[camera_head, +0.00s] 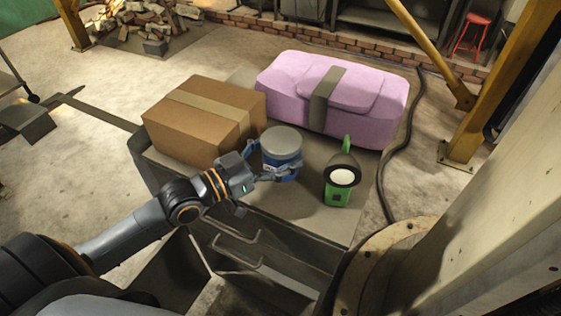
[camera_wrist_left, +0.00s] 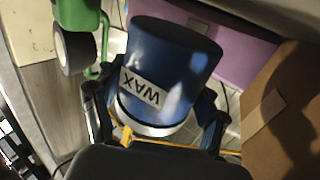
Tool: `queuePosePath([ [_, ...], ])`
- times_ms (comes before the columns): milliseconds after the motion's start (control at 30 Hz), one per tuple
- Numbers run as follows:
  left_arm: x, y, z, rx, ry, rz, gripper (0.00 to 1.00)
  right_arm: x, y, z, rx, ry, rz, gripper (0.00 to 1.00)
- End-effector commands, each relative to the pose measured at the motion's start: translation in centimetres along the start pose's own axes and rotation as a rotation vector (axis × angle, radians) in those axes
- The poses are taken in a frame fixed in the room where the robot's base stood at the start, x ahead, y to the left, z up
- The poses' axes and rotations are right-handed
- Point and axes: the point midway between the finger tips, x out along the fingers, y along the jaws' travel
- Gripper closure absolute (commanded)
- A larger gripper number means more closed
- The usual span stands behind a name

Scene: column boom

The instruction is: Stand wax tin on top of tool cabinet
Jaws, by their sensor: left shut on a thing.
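The wax tin (camera_head: 281,143) is a blue can with a grey lid, upright in the head view. Its white WAX label shows in the left wrist view (camera_wrist_left: 147,87). My left gripper (camera_head: 270,164) is shut on the tin, one finger on each side. The tool cabinet (camera_head: 302,206) is a grey box with bar handles on its front, and the tin is over its top. Whether the tin's base touches the top, I cannot tell, as the fingers partly hide its lower part. My right gripper is not in view.
On the cabinet, a cardboard box (camera_head: 193,126) stands left of the tin and a green lamp (camera_head: 337,193) right of it. A pink case (camera_head: 298,83) with a grey strap lies behind. Bare cabinet top shows in front of the tin. A yellow post (camera_head: 500,85) rises at right.

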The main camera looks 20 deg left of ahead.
Motion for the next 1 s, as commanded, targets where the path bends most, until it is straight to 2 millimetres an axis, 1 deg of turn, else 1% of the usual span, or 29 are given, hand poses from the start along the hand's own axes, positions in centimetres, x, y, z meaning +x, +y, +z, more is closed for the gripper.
queuePosePath([
  [100, 0.0, -0.1, 1.8, 0.0, -0.002, -0.001, 0.77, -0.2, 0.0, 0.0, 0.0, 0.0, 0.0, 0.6],
  [200, 0.0, 0.0, 2.7, 0.002, 0.001, 0.0, 0.77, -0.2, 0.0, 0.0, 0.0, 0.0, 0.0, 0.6],
  [467, 0.0, 0.0, 2.9, 0.002, 0.004, 0.0, 0.77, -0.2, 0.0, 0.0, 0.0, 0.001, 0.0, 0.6],
  [600, 0.0, 0.0, 3.3, 0.003, 0.003, 0.0, 0.77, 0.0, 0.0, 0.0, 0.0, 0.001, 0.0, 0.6],
  [633, 0.0, 0.0, 3.4, 0.002, -0.001, 0.0, 0.24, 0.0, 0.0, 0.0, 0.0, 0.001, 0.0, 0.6],
  [667, 0.0, 0.0, 3.4, 0.002, -0.001, 0.0, 0.18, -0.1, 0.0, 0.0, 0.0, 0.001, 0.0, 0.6],
  [1000, 0.0, 0.0, 3.2, 0.002, -0.001, 0.0, 0.18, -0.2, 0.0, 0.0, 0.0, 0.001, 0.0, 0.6],
])
